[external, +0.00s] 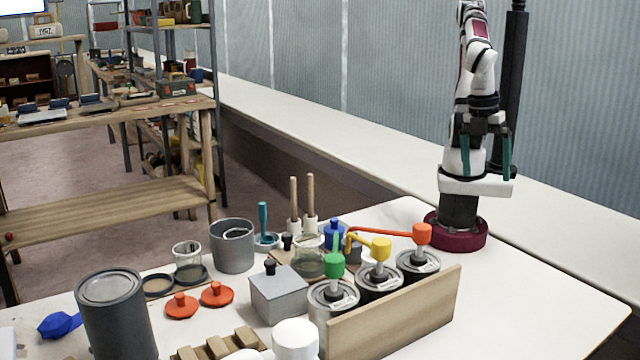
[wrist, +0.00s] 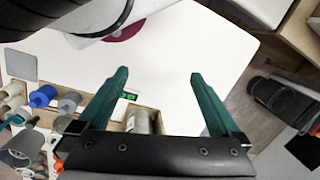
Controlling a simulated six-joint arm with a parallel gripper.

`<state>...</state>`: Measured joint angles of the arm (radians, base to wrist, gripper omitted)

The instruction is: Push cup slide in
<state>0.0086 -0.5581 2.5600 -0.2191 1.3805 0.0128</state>
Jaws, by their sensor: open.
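My gripper (external: 486,174) is upright above its maroon base, with green fingers spread and nothing between them. In the wrist view my gripper (wrist: 158,73) is open over bare white tabletop. I cannot pick out for sure which part is the cup slide. Pump-top cans with green (external: 334,265), yellow (external: 380,250) and red (external: 421,234) heads stand in a row behind a wooden board (external: 395,312). My gripper is apart from them, up and to the right. A can (wrist: 139,123) in a wooden holder shows partly hidden behind the gripper in the wrist view.
A large grey can (external: 115,315), a grey box (external: 279,293), orange lids (external: 181,305), a grey cup (external: 232,247) and a glass jar (external: 310,258) crowd the left and middle. The white table (external: 540,295) is clear at right. A wooden workbench (external: 110,115) stands behind.

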